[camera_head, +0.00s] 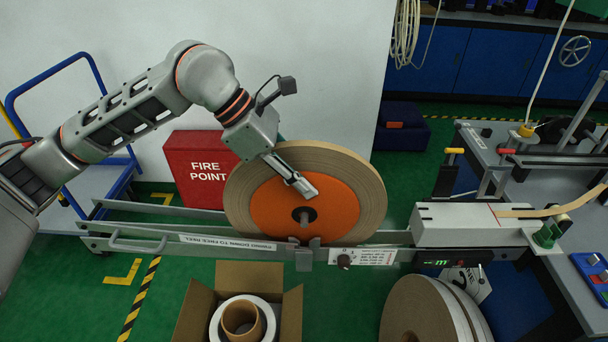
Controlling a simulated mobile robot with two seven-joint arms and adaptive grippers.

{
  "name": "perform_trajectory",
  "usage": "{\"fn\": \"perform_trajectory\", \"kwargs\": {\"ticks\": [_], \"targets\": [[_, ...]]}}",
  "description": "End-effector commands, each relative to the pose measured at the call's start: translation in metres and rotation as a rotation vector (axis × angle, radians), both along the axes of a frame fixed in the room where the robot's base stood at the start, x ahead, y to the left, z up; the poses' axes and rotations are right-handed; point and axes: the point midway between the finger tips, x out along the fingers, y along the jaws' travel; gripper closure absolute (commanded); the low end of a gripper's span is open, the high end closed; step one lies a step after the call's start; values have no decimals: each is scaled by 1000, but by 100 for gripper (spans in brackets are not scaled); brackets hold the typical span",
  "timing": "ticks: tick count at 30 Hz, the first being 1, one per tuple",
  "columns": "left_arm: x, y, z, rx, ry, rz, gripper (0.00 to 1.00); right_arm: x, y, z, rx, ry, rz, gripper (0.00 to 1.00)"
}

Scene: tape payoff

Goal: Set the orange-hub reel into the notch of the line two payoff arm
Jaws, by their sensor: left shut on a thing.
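The orange-hub reel (334,216), a wide tan tape roll around an orange disc, stands upright in the middle of the head view. A short grey shaft end (305,221) shows in its dark centre hole. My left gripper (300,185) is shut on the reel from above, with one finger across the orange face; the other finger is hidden. The payoff arm (225,243) is a long grey rail crossing in front of and behind the reel. Its notch bracket (308,252) is just below the shaft end. I cannot tell whether the shaft touches it. My right gripper is out of view.
A white box unit (464,225) is at the rail's right end. An open carton (197,318) holding a white roll and another large reel (420,310) stand below. A red fire point box (196,166) and blue cart (90,165) are behind left.

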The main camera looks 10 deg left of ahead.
Motion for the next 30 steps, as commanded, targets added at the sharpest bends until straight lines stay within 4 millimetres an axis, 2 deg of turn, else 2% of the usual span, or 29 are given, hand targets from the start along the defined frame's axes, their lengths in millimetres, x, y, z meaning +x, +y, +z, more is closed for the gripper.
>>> {"fn": "perform_trajectory", "kwargs": {"ticks": [30], "targets": [[1, 0, -29, -2, -5, -1, 100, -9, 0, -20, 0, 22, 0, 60]]}}
